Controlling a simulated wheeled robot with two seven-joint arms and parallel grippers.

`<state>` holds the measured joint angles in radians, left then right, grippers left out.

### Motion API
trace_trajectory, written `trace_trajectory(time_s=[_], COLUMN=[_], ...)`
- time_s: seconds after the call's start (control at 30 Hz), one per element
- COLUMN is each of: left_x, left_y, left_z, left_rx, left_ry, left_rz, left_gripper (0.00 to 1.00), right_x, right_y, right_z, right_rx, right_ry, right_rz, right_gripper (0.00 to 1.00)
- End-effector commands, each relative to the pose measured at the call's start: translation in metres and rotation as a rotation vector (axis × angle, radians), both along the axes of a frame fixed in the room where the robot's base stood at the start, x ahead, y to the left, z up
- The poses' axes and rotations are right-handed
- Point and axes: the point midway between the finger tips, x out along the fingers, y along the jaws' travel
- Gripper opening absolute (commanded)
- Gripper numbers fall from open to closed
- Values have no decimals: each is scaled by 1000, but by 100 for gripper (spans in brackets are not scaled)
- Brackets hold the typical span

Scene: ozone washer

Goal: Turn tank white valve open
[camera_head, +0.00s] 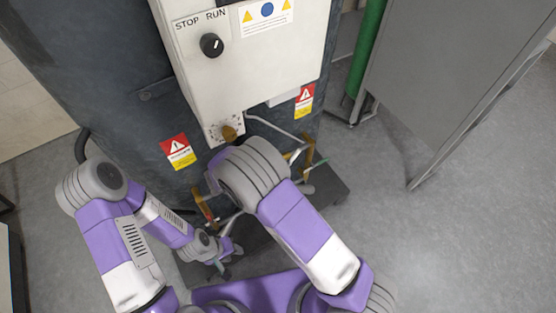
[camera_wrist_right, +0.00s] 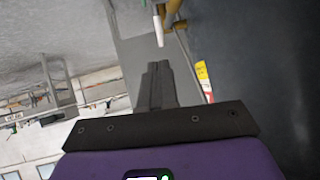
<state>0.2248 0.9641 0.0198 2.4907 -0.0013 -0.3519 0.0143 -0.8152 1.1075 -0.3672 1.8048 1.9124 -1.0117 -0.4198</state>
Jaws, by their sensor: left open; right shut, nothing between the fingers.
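A white valve handle (camera_wrist_right: 158,30) shows at the top of the right wrist view, next to a brass fitting (camera_wrist_right: 174,14). My right gripper (camera_wrist_right: 155,68) is shut and empty, its fingertips a little below the handle in that picture, with a gap between them. In the head view brass piping (camera_head: 308,152) shows low on the tank, right of my right arm; which part there is the white valve I cannot tell. My right gripper is hidden behind its own arm there. My left gripper (camera_head: 224,268) is open and empty, low in front of the tank's base.
The dark tank (camera_head: 110,60) carries a white control box (camera_head: 255,70) with a STOP/RUN knob (camera_head: 211,45). Thin tubes run below the box. A green cylinder (camera_head: 366,45) and a grey cabinet (camera_head: 440,70) stand at the right. The floor at the right is clear.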

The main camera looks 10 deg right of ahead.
Motion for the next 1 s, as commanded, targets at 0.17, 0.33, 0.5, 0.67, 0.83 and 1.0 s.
trace_trajectory(time_s=[0.17,0.33,0.5,0.67,0.83,1.0], left_x=[0,0,0,0,0,0], left_y=[0,0,0,0,0,0], left_z=[-14,-27,-38,-45,-46,-46], left_rx=[0,0,0,0,0,0], left_ry=[0,0,0,0,0,0], left_rz=[0,0,0,0,0,0], left_gripper=[43,43,43,43,43,43], right_x=[15,32,47,55,59,59], right_y=[-24,-50,-71,-84,-89,-89], right_z=[-23,-45,-63,-72,-75,-74], right_rx=[-1,-1,0,0,2,1], right_ry=[1,2,1,1,0,1], right_rz=[-3,-2,1,1,1,2], right_gripper=[0,0,0,0,0,0])
